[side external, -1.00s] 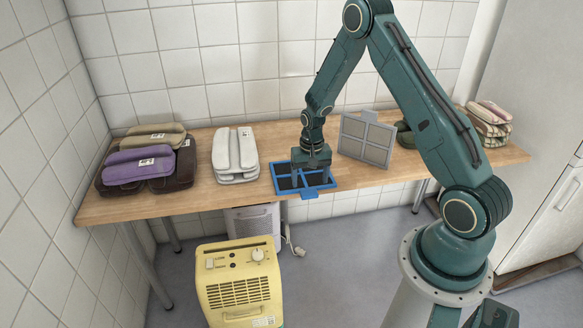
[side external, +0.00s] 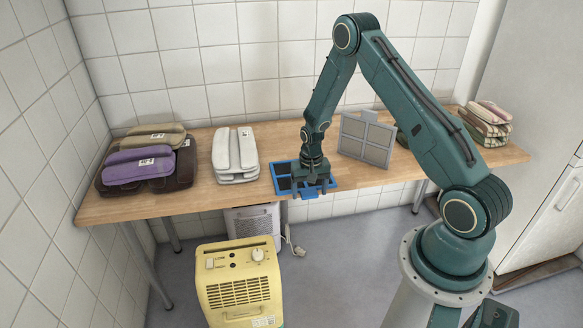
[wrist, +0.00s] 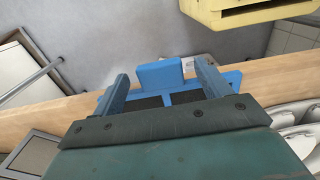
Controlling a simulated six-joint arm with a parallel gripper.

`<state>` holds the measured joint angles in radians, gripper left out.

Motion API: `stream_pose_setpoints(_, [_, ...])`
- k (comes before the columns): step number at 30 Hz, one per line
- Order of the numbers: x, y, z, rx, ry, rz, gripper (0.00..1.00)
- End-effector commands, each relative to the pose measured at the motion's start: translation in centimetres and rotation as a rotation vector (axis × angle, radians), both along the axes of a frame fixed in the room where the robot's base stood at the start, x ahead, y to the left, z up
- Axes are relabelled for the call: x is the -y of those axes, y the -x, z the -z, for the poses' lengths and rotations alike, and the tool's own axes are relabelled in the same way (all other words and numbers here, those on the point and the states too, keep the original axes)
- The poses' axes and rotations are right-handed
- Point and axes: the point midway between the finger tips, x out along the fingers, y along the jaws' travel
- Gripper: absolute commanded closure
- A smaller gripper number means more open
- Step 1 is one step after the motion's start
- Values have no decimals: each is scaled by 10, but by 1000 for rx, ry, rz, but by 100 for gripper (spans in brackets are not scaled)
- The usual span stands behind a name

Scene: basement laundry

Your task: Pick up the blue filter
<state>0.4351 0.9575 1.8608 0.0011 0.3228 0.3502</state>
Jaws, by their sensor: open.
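The blue filter (side external: 281,180) is a framed panel with dark mesh, lying flat at the front edge of the wooden table. Its tab points toward the front and overhangs the edge. My gripper (side external: 311,188) is over the front part of the filter, pointing down, and hides part of it. In the wrist view the filter's blue tab (wrist: 160,76) shows between the two fingers of my gripper (wrist: 161,68). The jaws are open, one finger on each side of the tab. I cannot tell how far the fingertips are above it.
A grey filter (side external: 366,140) leans upright just right of the blue one. White folded pads (side external: 235,157) lie to the left, with purple and brown bundles (side external: 140,165) farther left. A yellow dehumidifier (side external: 240,285) stands on the floor in front. Patterned bundles (side external: 488,122) lie at the right end.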

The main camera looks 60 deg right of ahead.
Motion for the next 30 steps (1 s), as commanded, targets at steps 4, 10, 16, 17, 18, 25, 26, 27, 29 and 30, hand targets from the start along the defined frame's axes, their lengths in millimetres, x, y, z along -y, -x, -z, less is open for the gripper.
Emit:
stream_pose_setpoints(4, [0, 0, 0, 0, 0, 0, 31])
stream_pose_setpoints(10, [0, 0, 0, 0, 0, 0, 71])
stream_pose_setpoints(16, [0, 0, 0, 1, 1, 0, 77])
stream_pose_setpoints(17, [0, 0, 0, 1, 1, 0, 77])
stream_pose_setpoints(18, [0, 0, -1, 1, 1, 0, 77])
stream_pose_setpoints(25, [0, 0, -6, 1, 1, 0, 77])
stream_pose_setpoints(26, [0, 0, -8, 1, 0, 0, 77])
stream_pose_setpoints(27, [0, -1, -11, 2, 1, 0, 77])
stream_pose_setpoints(29, [0, -1, -16, 2, 1, 0, 77])
stream_pose_setpoints(30, [0, 0, -20, 2, 1, 0, 77])
